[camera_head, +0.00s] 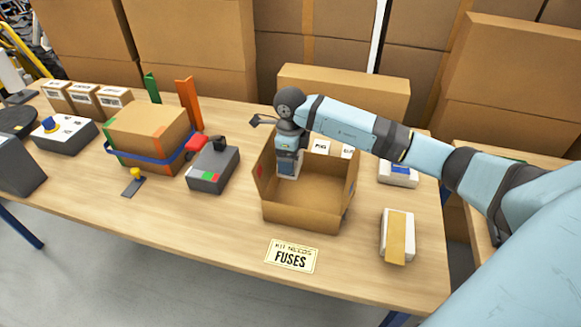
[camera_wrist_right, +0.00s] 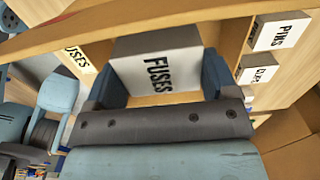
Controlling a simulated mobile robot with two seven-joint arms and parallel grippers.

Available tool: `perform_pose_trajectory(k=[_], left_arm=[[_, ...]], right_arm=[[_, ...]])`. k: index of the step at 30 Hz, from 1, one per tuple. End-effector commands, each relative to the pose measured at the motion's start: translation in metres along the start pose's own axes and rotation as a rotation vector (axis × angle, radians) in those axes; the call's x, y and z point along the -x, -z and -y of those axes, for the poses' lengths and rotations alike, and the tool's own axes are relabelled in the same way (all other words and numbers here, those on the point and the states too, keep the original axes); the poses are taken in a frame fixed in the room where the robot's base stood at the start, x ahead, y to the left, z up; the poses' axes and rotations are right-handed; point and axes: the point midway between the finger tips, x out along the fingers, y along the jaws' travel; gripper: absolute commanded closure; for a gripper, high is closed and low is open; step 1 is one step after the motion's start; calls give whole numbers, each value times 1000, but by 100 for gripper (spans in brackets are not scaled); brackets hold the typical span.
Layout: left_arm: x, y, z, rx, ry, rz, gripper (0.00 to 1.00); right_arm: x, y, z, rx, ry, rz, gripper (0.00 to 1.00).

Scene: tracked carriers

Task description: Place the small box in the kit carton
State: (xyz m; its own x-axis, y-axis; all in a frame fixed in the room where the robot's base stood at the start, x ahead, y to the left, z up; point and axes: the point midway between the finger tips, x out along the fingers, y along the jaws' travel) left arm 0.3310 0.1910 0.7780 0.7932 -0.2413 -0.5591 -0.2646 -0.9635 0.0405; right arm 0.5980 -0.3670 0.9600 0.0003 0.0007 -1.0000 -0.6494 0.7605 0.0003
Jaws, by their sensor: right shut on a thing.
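The open kit carton (camera_head: 305,215) stands on the table with its flaps up. My right gripper (camera_head: 288,160) points down into its back left part. It is shut on the small box (camera_head: 288,172), a white box whose FUSES label shows between the fingers in the right wrist view (camera_wrist_right: 155,65). The gripper partly hides the box in the head view; I cannot tell whether its base touches the carton floor. A card reading KIT NEEDS FUSES (camera_head: 292,256) lies in front of the carton. My left gripper is not in view.
White boxes marked PINS (camera_wrist_right: 280,33) and another label (camera_wrist_right: 258,70) stand behind the carton. A blue-labelled box (camera_head: 398,174) and a tan-strapped box (camera_head: 397,236) lie right. A grey device (camera_head: 213,168) and strapped carton (camera_head: 150,135) stand left. The front table strip is mostly clear.

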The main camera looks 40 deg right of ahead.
Motion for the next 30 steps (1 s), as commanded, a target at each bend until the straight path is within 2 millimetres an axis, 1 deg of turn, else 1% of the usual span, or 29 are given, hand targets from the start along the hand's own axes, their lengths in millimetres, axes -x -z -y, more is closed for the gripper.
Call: perform_pose_trajectory(k=[4, 9, 10, 18, 30], left_arm=[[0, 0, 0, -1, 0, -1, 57], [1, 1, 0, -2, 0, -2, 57], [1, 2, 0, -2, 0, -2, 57], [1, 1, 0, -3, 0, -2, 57], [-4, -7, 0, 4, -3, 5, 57]], right_arm=[[-13, 1, 0, -1, -2, -3, 48], [-39, 0, -1, 0, -2, -2, 48], [-41, 0, 0, 0, -1, -1, 48], [-44, 0, 0, 0, 1, 0, 48], [-56, 0, 0, 0, 0, 0, 48]])
